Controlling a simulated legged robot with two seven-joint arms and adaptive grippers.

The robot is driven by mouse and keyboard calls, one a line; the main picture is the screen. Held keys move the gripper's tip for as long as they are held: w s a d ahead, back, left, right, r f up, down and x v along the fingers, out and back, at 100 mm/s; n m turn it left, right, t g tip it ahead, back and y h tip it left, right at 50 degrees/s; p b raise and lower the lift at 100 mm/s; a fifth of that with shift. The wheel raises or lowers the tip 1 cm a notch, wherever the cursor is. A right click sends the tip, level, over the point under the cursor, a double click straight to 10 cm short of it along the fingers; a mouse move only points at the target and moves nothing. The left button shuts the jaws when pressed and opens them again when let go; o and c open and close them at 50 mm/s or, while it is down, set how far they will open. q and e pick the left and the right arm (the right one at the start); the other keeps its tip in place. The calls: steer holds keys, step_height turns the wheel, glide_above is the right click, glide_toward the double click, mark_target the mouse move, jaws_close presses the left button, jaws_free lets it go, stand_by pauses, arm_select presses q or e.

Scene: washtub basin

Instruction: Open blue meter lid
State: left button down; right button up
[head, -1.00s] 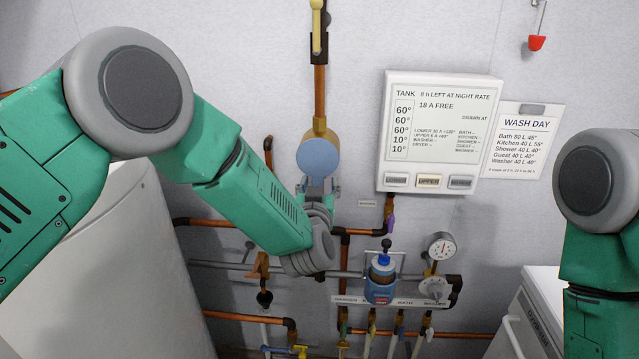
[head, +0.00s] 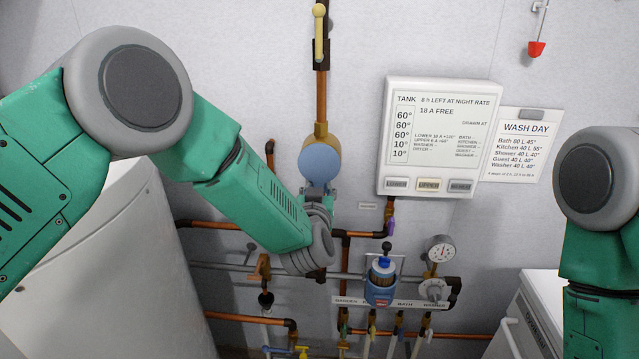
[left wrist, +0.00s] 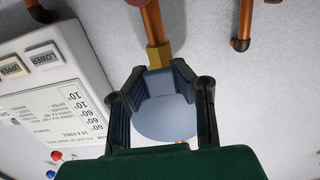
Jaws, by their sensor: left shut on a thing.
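The blue round meter lid (head: 320,163) sits on the brass meter body (head: 332,143) on the copper pipe at the wall. It looks closed, facing me as a flat disc. My left gripper (head: 318,192) comes up from below and is shut on the lid's lower edge. In the left wrist view the lid (left wrist: 170,118) lies between the two dark fingers of the gripper (left wrist: 160,88). The exact finger contact is partly hidden. My right arm shows at the right edge of the head view, but its gripper is out of view.
A white tank panel (head: 440,138) and a wash day sheet (head: 520,145) are on the wall to the right. Copper pipes, a blue filter (head: 380,285) and a gauge (head: 440,250) are below. A yellow-handled lever (head: 319,35) is above. A white tank (head: 110,270) stands at left.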

mark_target(319, 186)
arm_select(q)
steer(key=s+r+g+p, duration=0.1)
steer(key=p, duration=0.2)
steer(key=s+r+g+p, duration=0.1)
steer(key=s+g+p, duration=0.1)
steer(key=p, duration=0.1)
steer(key=shift+p+v, duration=1)
steer(key=shift+v, duration=0.1)
steer(key=c, duration=1.3)
jaws_free()
steer(key=shift+s+d, duration=0.1)
steer(key=shift+s, duration=0.05)
steer(key=v, duration=1.2)
steer(key=shift+d+r, duration=0.1)
steer(key=shift+r, duration=0.05)
